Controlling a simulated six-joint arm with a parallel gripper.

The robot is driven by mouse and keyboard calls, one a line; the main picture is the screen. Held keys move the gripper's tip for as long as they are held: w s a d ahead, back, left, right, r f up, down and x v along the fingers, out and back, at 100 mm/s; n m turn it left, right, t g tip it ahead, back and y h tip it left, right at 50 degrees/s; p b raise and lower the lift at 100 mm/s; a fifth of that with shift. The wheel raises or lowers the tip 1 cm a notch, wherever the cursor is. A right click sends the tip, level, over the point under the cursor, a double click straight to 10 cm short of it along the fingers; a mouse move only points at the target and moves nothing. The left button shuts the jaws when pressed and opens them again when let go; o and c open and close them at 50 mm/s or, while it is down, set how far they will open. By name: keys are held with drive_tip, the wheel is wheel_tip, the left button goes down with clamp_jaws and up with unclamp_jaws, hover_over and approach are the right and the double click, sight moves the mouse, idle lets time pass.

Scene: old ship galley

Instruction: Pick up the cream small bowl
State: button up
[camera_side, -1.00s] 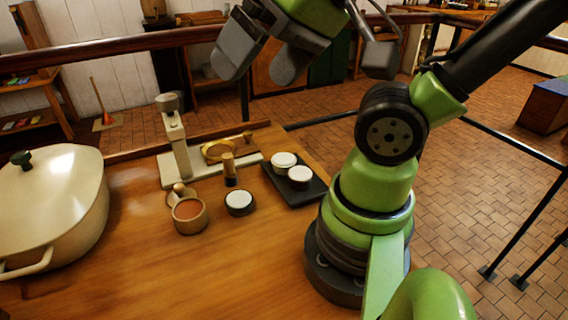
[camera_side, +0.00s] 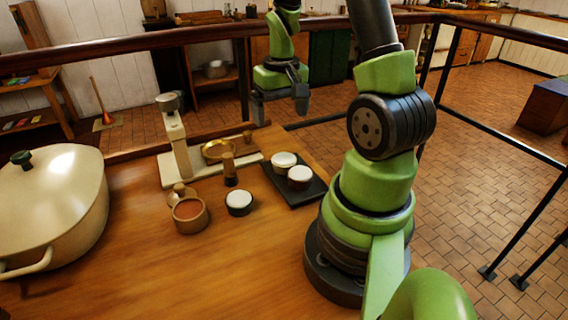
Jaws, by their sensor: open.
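Several small round vessels could be the cream small bowl, and I cannot tell which. Two pale-topped round pieces, one at the back (camera_side: 284,162) and one in front (camera_side: 299,177), sit on a dark tray (camera_side: 312,194). A dark-sided one with a white top (camera_side: 239,202) stands on the bare table. A tan bowl with reddish-brown contents (camera_side: 189,217) is left of it. My gripper (camera_side: 280,104) is open and empty, fingers pointing down, beyond the table's back edge in the picture and apart from all these vessels.
A large cream lidded pot (camera_side: 55,205) fills the table's left. A cream scale-like stand (camera_side: 177,145) with a brass pan (camera_side: 218,150) is at the back. A small dark-based wooden piece (camera_side: 229,170) stands before it. The front of the wooden table (camera_side: 225,275) is clear.

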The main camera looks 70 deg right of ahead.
hover_over(284, 158)
drive_tip(key=f, duration=0.5)
drive_tip(key=shift+s+d+f, duration=0.2)
drive_tip(key=shift+d+f, duration=0.05)
drive_tip(key=shift+f, duration=0.15)
drive_tip(key=shift+w+a+f, duration=0.1)
drive_tip(key=shift+f, duration=1.4)
drive_tip(key=shift+w+a+f, duration=0.1)
drive_tip(key=shift+f, duration=1.4)
drive_tip(key=c, duration=1)
